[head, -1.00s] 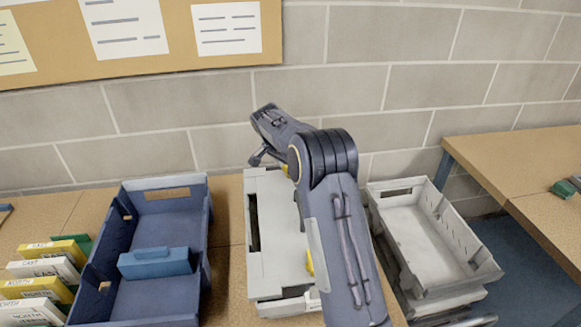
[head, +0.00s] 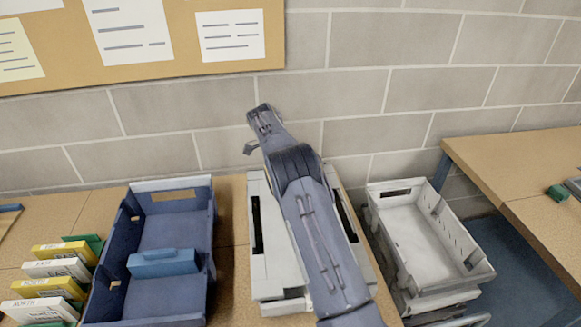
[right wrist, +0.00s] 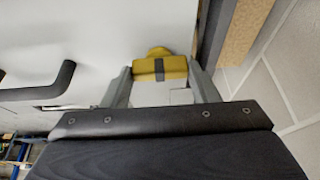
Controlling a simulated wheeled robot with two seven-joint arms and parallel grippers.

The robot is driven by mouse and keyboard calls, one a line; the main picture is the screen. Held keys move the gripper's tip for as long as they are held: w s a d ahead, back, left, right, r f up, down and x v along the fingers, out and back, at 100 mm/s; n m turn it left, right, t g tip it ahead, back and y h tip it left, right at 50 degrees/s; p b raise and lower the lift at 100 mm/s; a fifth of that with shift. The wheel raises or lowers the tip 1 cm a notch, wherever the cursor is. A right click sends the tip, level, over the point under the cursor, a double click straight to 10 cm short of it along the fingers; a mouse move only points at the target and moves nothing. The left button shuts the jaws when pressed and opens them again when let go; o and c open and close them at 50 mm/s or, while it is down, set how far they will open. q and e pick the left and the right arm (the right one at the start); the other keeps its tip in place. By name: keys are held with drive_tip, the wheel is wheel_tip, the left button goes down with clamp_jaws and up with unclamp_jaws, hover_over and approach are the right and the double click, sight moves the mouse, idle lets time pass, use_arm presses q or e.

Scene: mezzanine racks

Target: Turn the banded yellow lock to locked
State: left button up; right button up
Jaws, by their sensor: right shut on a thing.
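The yellow lock (right wrist: 144,70) with a dark band around its middle shows in the right wrist view, near the top centre. Its bar lies crosswise between the two fingers of my right gripper (right wrist: 161,72), which is shut on it. A rounded yellow part shows just behind the bar. The lock sits at a pale panel (right wrist: 85,32). In the head view my right arm hides the lock and the fingers. I cannot read any locked or unlocked mark. My left gripper is not in view.
A dark handle (right wrist: 40,88) stands out from the pale panel, left of the gripper. In the head view, a blue crate (head: 195,300) and several labelled boxes (head: 58,268) stand left of my arm. A grey crate (head: 468,262) stands right. A block wall (head: 400,100) closes the back.

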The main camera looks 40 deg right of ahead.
idle(0.5)
drive_tip(key=o, duration=1.4)
drive_tip(key=v, duration=0.7)
drive_tip(key=shift+r, duration=0.4)
